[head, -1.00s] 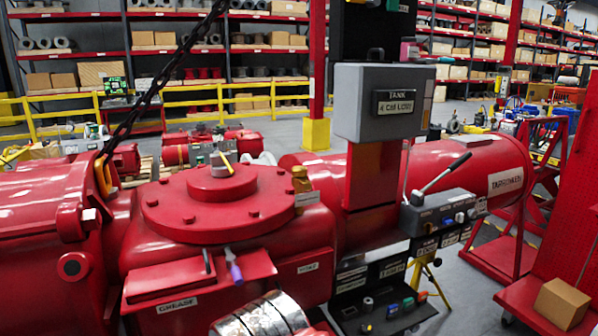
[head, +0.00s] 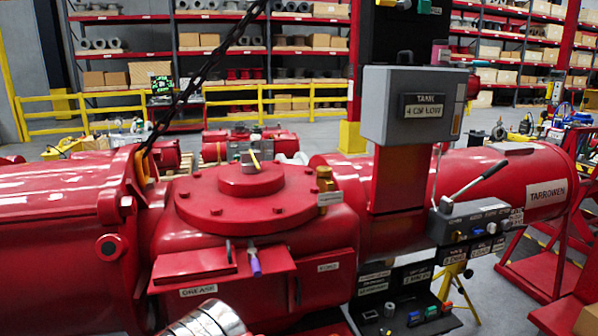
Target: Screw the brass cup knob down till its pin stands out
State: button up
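The brass cup knob (head: 325,179) is a small gold-coloured fitting. It stands upright at the right rim of the round bolted cover (head: 245,203) on the red actuator housing, just above a small pale label (head: 330,198). It is small in the head view, and I cannot make out a pin on it. My gripper is not in view, and nothing is seen touching the knob.
A grey tank box (head: 414,104) on a red post stands right of the knob, with a lever panel (head: 470,222) below. A dark chain (head: 190,88) hangs at the left. A purple-tipped handle (head: 254,260) sticks out in front. Space directly above the knob looks clear.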

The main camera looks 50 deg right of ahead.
aim_at(321, 171)
jog(key=u, duration=1.1)
jog(key=k, duration=1.5)
jog(key=z, duration=1.05)
jog(key=i, duration=0.55)
jog(key=z, duration=0.05)
